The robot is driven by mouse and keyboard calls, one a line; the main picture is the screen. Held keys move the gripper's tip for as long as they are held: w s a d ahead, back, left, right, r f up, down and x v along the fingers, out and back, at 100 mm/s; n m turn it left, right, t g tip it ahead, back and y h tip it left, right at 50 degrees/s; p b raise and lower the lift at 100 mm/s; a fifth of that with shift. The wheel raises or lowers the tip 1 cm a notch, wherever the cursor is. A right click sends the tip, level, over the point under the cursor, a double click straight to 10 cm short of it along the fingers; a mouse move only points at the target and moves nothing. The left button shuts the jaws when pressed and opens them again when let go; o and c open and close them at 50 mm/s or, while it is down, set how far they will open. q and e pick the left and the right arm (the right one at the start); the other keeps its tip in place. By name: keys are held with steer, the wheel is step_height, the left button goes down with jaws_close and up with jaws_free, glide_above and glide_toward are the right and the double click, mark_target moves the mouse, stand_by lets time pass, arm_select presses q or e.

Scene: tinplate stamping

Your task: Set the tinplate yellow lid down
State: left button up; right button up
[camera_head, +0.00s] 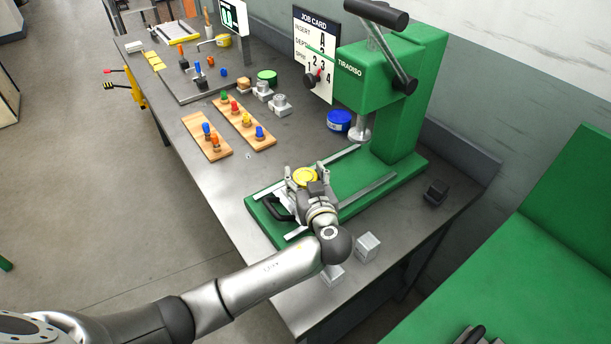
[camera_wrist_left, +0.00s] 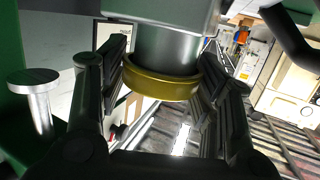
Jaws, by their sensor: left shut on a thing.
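The yellow lid (camera_head: 305,177) is at my left gripper (camera_head: 303,182), over the green base of the press in the head view. In the left wrist view the lid (camera_wrist_left: 160,84) shows as a gold ring between the dark fingers of the left gripper (camera_wrist_left: 158,95), which are shut on it. A grey steel cylinder (camera_wrist_left: 165,45) adjoins the lid there; I cannot tell whether the lid rests on it or is held just clear. My right gripper cannot be made out; only an unclear dark grey part shows at the bottom right edge of the head view.
The green press (camera_head: 405,95) stands behind the gripper, its ram (camera_head: 359,130) to the upper right. A blue tin (camera_head: 339,121) is beside it. Grey blocks (camera_head: 367,246) lie near the front edge. Wooden peg boards (camera_head: 207,142) are at left, with bare bench (camera_head: 215,180) before them.

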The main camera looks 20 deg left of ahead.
arm_select(q)
steer(key=shift+f, duration=0.35)
steer(key=shift+f+b, duration=0.25)
steer(key=shift+b, duration=0.1)
steer(key=o, duration=0.9)
steer(key=shift+r, duration=0.15)
steer(key=shift+c, duration=0.2)
